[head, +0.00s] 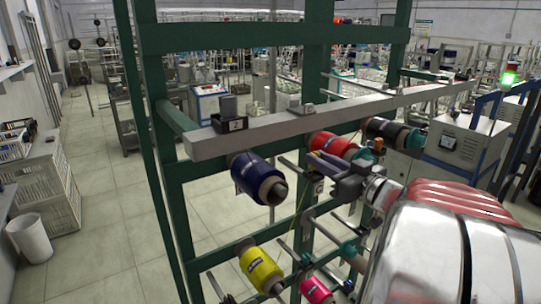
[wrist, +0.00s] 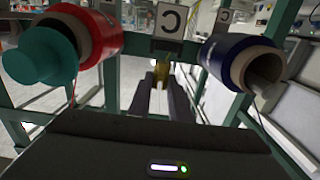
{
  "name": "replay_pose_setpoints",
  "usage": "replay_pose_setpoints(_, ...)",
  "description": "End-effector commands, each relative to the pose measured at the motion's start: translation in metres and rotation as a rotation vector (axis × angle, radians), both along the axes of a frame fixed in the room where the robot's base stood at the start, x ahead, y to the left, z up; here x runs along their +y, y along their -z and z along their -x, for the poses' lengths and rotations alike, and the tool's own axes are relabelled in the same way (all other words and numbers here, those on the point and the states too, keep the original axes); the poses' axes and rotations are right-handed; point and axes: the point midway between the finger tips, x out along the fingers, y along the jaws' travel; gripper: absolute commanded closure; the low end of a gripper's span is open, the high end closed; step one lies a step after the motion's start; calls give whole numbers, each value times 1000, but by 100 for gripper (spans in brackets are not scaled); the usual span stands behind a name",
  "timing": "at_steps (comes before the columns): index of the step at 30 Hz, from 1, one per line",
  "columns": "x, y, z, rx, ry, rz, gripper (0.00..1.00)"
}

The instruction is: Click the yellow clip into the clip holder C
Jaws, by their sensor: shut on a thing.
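My gripper (wrist: 160,85) points away from the wrist camera, its two dark fingers close together. A small yellow piece, the yellow clip (wrist: 161,70), shows between the fingertips, partly hidden by them. A plate marked C (wrist: 170,19) is above and beyond the fingertips; the clip appears below it and apart from it. Whether this plate is the clip holder itself or its label, I cannot tell. In the head view my gripper (head: 326,162) is below the grey beam, near the red bobbin; the clip cannot be made out there.
A red bobbin (wrist: 99,35) with a teal end is left of the fingers and a blue bobbin (wrist: 225,55) is right. The green frame (head: 170,200) and grey beam (head: 340,108) surround the work area. A yellow bobbin (head: 260,268) hangs lower. Open floor lies left.

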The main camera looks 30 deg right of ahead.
Motion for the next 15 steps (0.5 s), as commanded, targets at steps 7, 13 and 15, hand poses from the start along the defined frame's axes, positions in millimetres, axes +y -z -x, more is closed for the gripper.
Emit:
replay_pose_setpoints(7, 0, 6, 0, 0, 0, 0, 100)
replay_pose_setpoints(13, 0, 10, 0, 1, 0, 0, 100)
replay_pose_setpoints(15, 0, 11, 0, 1, 0, -1, 100)
